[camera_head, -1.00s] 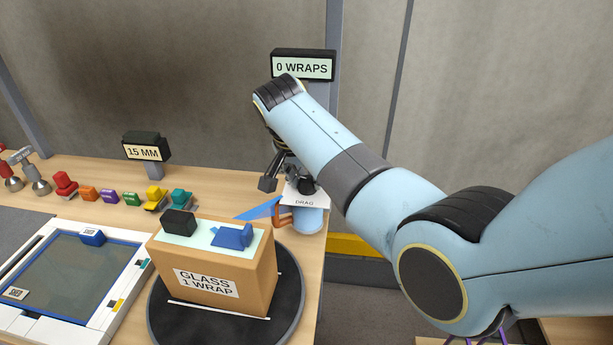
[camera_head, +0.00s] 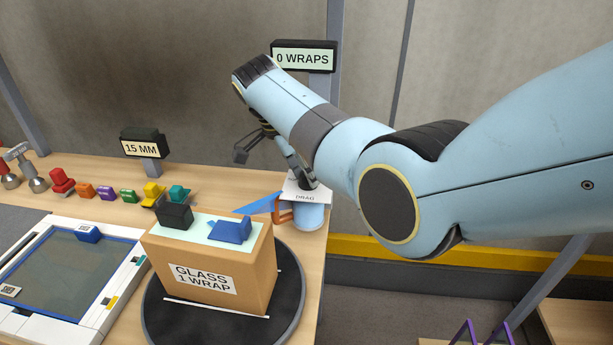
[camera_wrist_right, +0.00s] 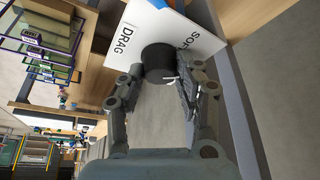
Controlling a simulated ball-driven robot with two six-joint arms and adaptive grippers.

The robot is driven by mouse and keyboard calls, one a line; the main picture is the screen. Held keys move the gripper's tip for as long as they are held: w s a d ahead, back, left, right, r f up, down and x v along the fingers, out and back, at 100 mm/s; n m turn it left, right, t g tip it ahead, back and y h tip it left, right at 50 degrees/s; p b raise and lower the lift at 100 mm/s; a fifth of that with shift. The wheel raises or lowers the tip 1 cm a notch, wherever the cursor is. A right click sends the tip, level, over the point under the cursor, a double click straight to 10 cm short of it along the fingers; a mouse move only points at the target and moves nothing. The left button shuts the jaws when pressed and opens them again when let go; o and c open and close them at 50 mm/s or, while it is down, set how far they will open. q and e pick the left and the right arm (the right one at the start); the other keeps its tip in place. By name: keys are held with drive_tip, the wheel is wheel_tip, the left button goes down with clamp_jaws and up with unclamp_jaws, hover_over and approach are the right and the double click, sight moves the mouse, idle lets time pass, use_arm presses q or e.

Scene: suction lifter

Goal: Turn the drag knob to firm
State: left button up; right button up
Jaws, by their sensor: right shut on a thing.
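The drag knob (camera_wrist_right: 158,62) is a round black knob with a white pointer line, on a white plate (camera_wrist_right: 190,30) lettered DRAG and partly SOFT. In the head view the DRAG plate (camera_head: 299,197) tops a light-blue cylinder at the table's right edge, and the knob is mostly hidden by my gripper. My right gripper (camera_head: 272,164) is tilted over the plate. In the right wrist view its two fingers (camera_wrist_right: 163,82) lie on either side of the knob, shut on it. The firm mark is not in view. My left gripper is not in view.
A cardboard box (camera_head: 210,265) labelled GLASS 1 WRAP stands on a black turntable (camera_head: 165,318), left of the drag post. A blue strip (camera_head: 258,206) lies between box and post. A display (camera_head: 303,57) reading 0 WRAPS stands behind. Several coloured blocks line the table's back left.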

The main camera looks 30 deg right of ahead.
drive_tip(key=m+g+b, duration=0.1)
drive_tip(key=m+b, duration=0.1)
drive_tip(key=m, duration=0.1)
drive_tip(key=shift+w+f+m, duration=0.1)
drive_tip(key=shift+f+m, duration=0.05)
drive_tip(key=shift+m, duration=0.15)
drive_tip(key=shift+m+g+y+b, duration=0.4)
drive_tip(key=shift+m+g+b, duration=0.45)
drive_tip(key=shift+m, duration=0.65)
drive_tip(key=o, duration=1.1)
drive_tip(key=shift+t, duration=0.25)
drive_tip(key=shift+r, duration=0.2)
drive_tip(key=v, duration=0.7)
drive_tip(key=shift+w+r, duration=0.15)
drive_tip(key=shift+r, duration=0.05)
drive_tip(key=shift+f, duration=0.1)
